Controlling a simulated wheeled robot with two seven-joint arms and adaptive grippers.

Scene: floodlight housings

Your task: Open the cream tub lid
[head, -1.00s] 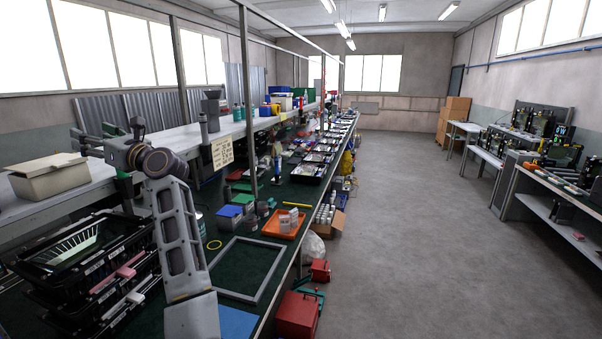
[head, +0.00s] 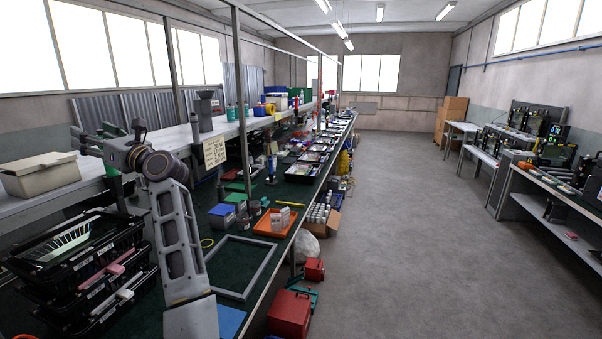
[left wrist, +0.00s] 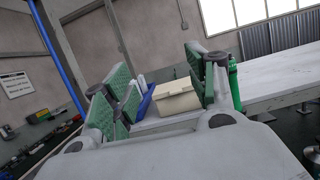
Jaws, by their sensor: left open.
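The cream tub (head: 40,178) stands on the pale upper shelf at the left of the head view, and its lid looks closed. My left gripper (head: 84,142) is just right of the tub and a little above it in the picture, open and empty. In the left wrist view the tub (left wrist: 177,100) shows between the two spread green-padded fingers, beyond their tips and nearer the right finger. The fingers do not touch it. The right finger hides part of its right side. My right gripper is not in view.
Stacked black crates (head: 85,265) stand on the bench below the shelf. A metal post (head: 243,110) and a hanging paper sign (head: 215,152) are right of my left arm. A blue object (left wrist: 146,100) shows beside the tub. The floor aisle (head: 410,230) is clear.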

